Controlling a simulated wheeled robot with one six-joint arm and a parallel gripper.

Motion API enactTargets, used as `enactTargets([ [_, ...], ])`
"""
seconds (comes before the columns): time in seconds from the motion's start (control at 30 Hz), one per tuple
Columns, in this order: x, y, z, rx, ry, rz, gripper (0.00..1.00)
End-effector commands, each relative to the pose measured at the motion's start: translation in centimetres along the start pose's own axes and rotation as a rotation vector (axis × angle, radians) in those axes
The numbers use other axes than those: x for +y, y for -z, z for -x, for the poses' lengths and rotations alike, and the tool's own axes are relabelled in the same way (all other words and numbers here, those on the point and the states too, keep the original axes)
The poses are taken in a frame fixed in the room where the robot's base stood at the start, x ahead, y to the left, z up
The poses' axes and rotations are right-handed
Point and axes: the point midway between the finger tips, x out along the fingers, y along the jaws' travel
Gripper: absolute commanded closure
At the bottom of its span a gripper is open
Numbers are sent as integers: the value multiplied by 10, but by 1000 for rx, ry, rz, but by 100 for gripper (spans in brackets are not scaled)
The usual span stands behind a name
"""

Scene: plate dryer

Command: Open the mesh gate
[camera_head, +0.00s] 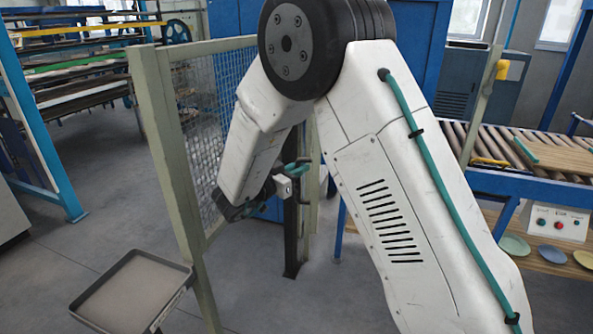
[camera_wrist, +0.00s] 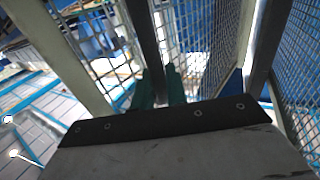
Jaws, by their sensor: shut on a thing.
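A wire mesh panel (camera_head: 206,100) in an olive-green frame (camera_head: 165,150) stands left of my arm in the head view. My arm covers its right part, so I cannot tell where gate and fixed fence meet. My gripper (camera_head: 297,168) is low beside the frame, partly hidden by my arm. In the wrist view, the green fingers of my gripper (camera_wrist: 161,80) are closed around a dark upright bar (camera_wrist: 146,35). It looks like a gate handle or post. Mesh (camera_wrist: 215,45) shows to the right of the bar, and a pale frame post (camera_wrist: 62,50) to the left.
A shallow tray (camera_head: 135,291) on a stand is at the front left. A roller conveyor (camera_head: 490,148) with a control box (camera_head: 556,223) and several plates below is at the right. Blue cabinets (camera_head: 410,60) and racks stand behind. Grey floor is open at the left.

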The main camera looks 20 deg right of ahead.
Motion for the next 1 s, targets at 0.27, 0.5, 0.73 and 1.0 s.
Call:
enactTargets([
  [0.27,-1,1,-2,1,2,-4,66],
  [0.5,-1,1,0,0,3,-2,66],
  [0.73,-2,0,26,0,6,-2,66],
  [1.0,-2,1,68,1,5,-3,66],
])
